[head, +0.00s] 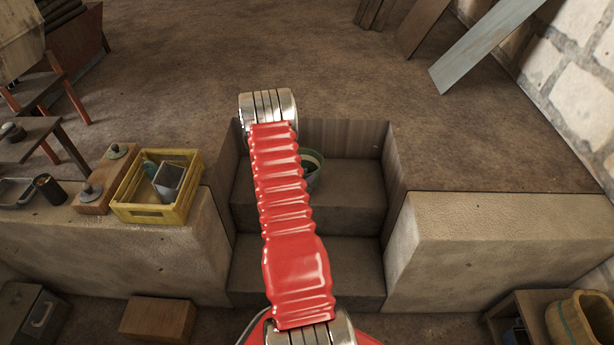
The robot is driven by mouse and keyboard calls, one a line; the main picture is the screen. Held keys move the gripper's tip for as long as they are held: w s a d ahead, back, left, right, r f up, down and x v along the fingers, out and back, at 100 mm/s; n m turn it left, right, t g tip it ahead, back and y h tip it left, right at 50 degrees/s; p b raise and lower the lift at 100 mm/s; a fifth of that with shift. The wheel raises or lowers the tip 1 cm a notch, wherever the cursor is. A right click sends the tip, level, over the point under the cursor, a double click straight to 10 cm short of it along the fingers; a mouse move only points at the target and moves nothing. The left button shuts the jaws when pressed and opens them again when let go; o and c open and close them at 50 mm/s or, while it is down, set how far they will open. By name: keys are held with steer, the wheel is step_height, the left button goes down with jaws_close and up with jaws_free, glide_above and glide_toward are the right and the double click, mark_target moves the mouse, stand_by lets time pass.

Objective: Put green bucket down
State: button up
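The green bucket (316,181) shows just to the right of my red arm, in front of the upper step of the stone stairs. Its left part is hidden behind the arm.
The steps (345,255) lie between two stone blocks. A yellow crate (150,213) with items stands on the left block. The right block's top (500,220) is clear. Planks (485,45) lean at the back right. A yellow pot (585,318) is at the lower right.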

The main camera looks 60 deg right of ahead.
steer(key=shift+a, duration=0.15)
stand_by(0.7)
steer(key=w+a+r+m+g, duration=0.1)
steer(key=w+a+r+m, duration=0.1)
steer(key=r, duration=0.6)
steer(key=w+a+r+m+g, duration=0.1)
steer(key=a+r+m, duration=0.15)
steer(key=r, duration=0.55)
steer(key=a+r+m+y, duration=0.1)
steer(key=a+r+m, duration=0.5)
steer(key=a+r, duration=0.65)
steer(key=s+a+r+m+t+y, duration=0.2)
steer(key=a+r+y, duration=0.2)
steer(key=a, duration=1)
steer(key=s+a+r+m+t+y, duration=0.2)
steer(key=a+r, duration=0.3)
steer(key=a, duration=0.9)
steer(key=s+a+r+m+t+y, duration=0.2)
steer(key=s+a+r+t+y, duration=0.1)
steer(key=a, duration=1.1)
steer(key=s+r+y, duration=0.1)
steer(key=y, duration=0.1)
steer(key=shift+s+a+r+y, duration=0.15)
steer(key=shift+s+r+y, duration=0.05)
steer(key=shift+s+y, duration=0.1)
steer(key=shift+o, duration=0.2)
steer(key=shift+s, duration=0.1)
